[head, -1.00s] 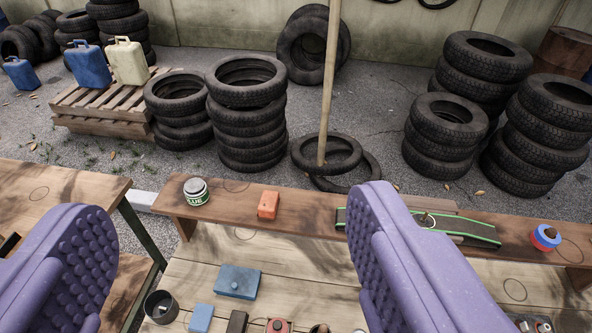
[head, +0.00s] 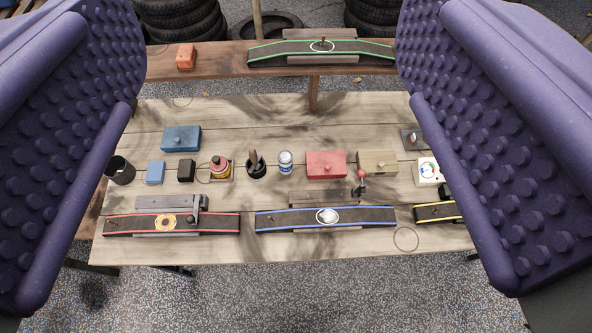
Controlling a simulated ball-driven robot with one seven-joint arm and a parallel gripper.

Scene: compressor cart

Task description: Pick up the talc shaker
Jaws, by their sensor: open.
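A small white can with a blue band and grey top (head: 286,162), which looks like the talc shaker, stands upright near the middle of the wooden table (head: 350,120). A black pot (head: 256,170) with a brown handle in it stands just left of it, and a red box (head: 326,164) lies just right. My gripper (head: 270,155) is open and empty. Its two purple studded fingers stand at the left and right picture edges, with the can between them in view but farther off. Nothing hides the can.
Ramps edged in red (head: 130,224) and blue (head: 290,218) lie in front. A raised shelf (head: 215,60) with a green-edged ramp (head: 270,53) runs behind.

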